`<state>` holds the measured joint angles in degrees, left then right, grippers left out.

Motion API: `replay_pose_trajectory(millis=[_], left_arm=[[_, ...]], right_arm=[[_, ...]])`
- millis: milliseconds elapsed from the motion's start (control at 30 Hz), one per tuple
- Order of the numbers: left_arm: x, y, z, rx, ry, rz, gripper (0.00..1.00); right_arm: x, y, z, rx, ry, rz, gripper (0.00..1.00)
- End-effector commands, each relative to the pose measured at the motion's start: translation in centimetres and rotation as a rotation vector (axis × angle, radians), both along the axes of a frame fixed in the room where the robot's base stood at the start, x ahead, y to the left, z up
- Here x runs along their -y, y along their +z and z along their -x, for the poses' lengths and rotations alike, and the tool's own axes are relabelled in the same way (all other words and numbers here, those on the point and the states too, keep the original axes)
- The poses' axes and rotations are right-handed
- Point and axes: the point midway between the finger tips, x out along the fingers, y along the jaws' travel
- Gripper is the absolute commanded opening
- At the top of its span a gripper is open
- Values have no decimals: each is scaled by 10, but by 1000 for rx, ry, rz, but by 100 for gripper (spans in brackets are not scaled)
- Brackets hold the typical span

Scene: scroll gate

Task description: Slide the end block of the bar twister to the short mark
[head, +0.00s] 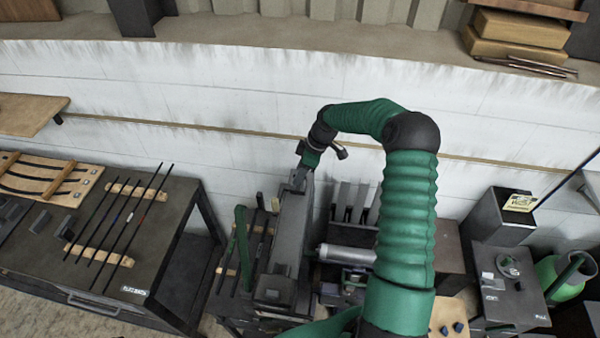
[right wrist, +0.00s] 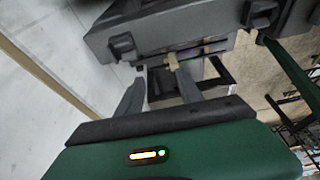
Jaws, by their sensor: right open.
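The bar twister appears to be the long grey machine (head: 290,235) in the lower middle of the head view, its length running away from me. A dark block (head: 274,292) sits at its near end; I cannot tell if this is the end block. No short mark can be made out. My right gripper (head: 298,180) is at the machine's far end, pointing down. In the right wrist view my right gripper (right wrist: 160,88) is open, its fingers apart below the grey machine body (right wrist: 165,28). A small tan piece (right wrist: 175,62) shows near the fingertips. My left gripper is not in view.
A dark table (head: 165,240) with thin rods on wooden rests stands left. A grey roller (head: 345,253) lies right of the machine. A dark box with a yellow label (head: 503,215) and a green tank (head: 565,278) stand further right. A pale wall (head: 200,100) runs behind.

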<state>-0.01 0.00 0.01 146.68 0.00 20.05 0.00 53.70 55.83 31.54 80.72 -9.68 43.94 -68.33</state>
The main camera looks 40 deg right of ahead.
Motion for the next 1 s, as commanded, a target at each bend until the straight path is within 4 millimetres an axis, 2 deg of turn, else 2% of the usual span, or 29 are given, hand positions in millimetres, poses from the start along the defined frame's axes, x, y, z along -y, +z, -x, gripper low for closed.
replay_pose_trajectory(millis=[167, 267, 500, 700, 833, 1000], left_arm=[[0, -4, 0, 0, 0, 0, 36], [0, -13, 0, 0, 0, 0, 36], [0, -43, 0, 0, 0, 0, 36], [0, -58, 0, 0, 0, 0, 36], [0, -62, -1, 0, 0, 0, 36], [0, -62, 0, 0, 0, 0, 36]], right_arm=[[2, 4, 1, 3, -1, 2, 44], [6, 16, 4, 5, -1, 5, 44], [22, 77, 24, 5, -3, 7, 44], [32, 129, 37, 3, -3, 4, 44], [36, 150, 43, 1, -3, 2, 44], [37, 159, 45, 0, -2, -1, 44]])
